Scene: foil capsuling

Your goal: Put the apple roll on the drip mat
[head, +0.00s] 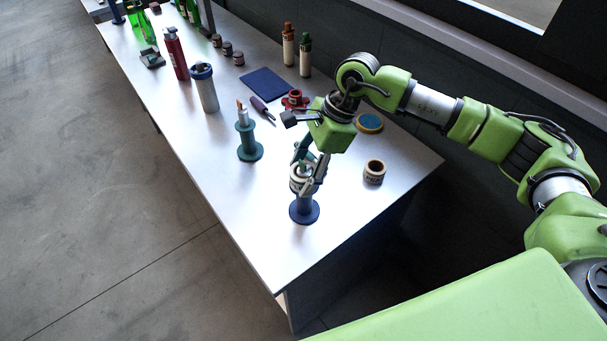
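A pale roll (297,184) sits on the blue stand (304,212) with a round base, near the front end of the table. My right gripper (308,173) reaches down to this roll with its fingers at the roll's top and side. I cannot tell whether they grip it. A second pale roll with a brown core (374,172) stands on the table to the right. I cannot read which roll is the apple one. A flat dark blue mat (263,83), likely the drip mat, lies bare farther back. My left gripper is not in view.
A teal stand (249,150) with a pale top piece, a grey cylinder (205,90), a purple-handled tool (262,106), a red holder (295,101) and a yellow-rimmed blue disc (369,123) stand around. Two bottles (305,56) are behind the mat. The front left table surface is clear.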

